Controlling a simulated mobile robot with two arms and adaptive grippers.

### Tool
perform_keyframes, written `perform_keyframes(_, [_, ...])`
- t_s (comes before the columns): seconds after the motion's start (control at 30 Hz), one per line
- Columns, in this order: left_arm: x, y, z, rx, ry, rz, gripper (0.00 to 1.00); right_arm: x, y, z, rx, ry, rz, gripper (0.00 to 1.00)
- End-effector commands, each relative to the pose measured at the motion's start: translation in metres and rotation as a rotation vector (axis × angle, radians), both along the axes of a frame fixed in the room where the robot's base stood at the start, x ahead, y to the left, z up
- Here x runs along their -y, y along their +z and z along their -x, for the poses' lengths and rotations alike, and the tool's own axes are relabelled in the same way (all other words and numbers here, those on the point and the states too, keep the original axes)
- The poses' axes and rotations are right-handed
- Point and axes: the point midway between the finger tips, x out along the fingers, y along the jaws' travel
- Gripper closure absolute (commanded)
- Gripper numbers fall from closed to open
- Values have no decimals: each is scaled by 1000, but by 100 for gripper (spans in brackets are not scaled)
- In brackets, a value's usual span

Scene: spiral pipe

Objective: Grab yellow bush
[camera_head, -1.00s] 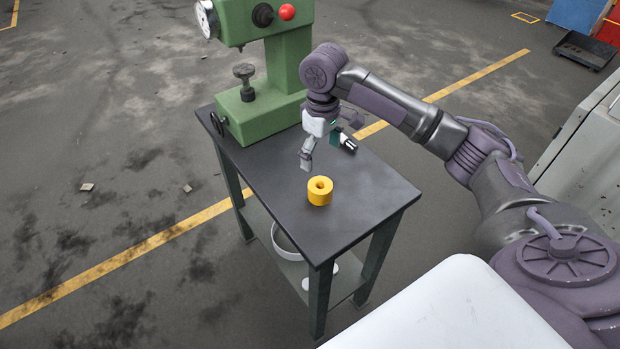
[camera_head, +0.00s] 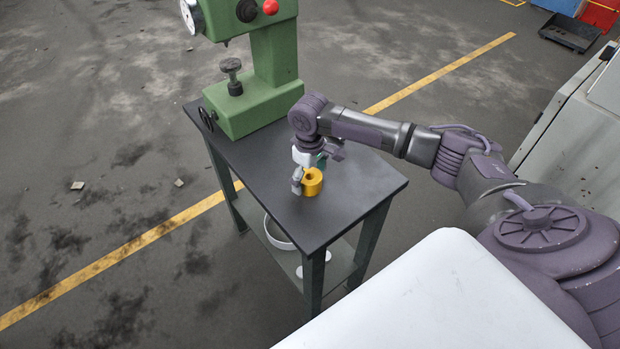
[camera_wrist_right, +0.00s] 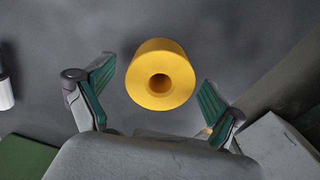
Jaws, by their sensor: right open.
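The yellow bush (camera_head: 312,182) is a short ring with a hole in its top, standing on the dark tabletop (camera_head: 355,195). In the right wrist view the bush (camera_wrist_right: 160,85) lies ahead of and between the two fingers. My right gripper (camera_head: 308,172) is low over the table at the bush, one finger on its left side. The right gripper (camera_wrist_right: 155,100) is open, with green-padded fingers spread apart. The bush stands apart from both fingers in that view. The far finger is partly hidden in the head view. My left gripper is not in view.
A green press (camera_head: 255,85) with a red knob stands at the back left of the table. A white ring-shaped thing (camera_head: 280,232) lies on the lower shelf. The tabletop right of the bush is clear. A pale cabinet (camera_head: 570,125) stands at the right.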

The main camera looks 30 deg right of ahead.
Motion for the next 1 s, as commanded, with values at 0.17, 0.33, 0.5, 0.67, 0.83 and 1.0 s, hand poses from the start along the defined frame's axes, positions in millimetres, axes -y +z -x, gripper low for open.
perform_keyframes(0.17, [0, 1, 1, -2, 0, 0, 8, 0, -11, 1, -1, 0, 0, 6])
perform_keyframes(0.33, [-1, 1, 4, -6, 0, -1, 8, 0, -11, 0, 0, 1, 1, 6])
perform_keyframes(0.5, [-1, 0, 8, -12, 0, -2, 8, 0, -11, 0, 0, 1, 1, 35])
perform_keyframes(0.67, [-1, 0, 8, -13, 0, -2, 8, 0, -10, 0, 0, 1, 1, 61])
perform_keyframes(0.83, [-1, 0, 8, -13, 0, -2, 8, 0, -10, 0, 0, 1, 1, 90])
perform_keyframes(1.0, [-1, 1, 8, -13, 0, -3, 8, 0, -9, -1, 3, 0, 0, 100])
